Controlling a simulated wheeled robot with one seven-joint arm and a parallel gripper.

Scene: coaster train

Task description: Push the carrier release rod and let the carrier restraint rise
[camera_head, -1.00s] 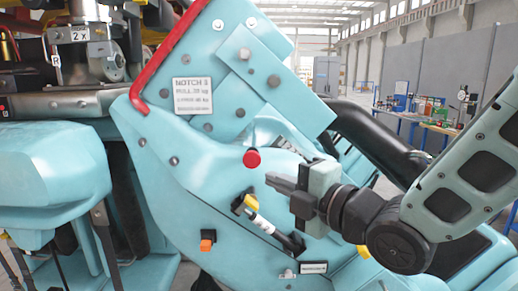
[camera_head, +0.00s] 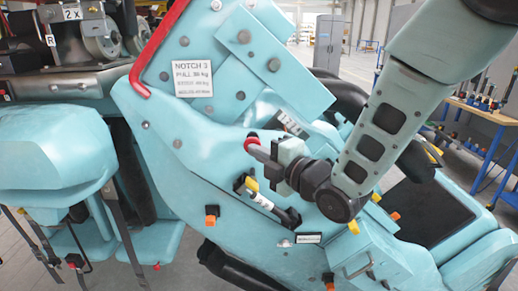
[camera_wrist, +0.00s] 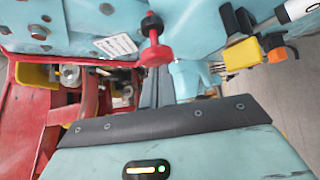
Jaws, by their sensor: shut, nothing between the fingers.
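The release rod shows as a red round knob (camera_head: 251,140) on the side of the teal carrier (camera_head: 185,140). In the wrist view the red knob (camera_wrist: 155,56) sits on a red stem, just beyond my gripper's dark front edge. My gripper (camera_head: 254,151) is shut and empty. Its tips overlap the knob's lower edge in the head view; I cannot tell whether they touch it. I cannot tell for sure which part is the carrier restraint; a teal plate with a red edge bar (camera_head: 160,45) stands tilted above the knob.
A yellow-ended handle (camera_head: 251,184) and an orange button (camera_head: 212,215) sit below the knob. A white label plate (camera_head: 192,77) is above. A teal seat (camera_head: 45,150) stands at left. A blue workbench (camera_head: 480,115) with tools is at far right.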

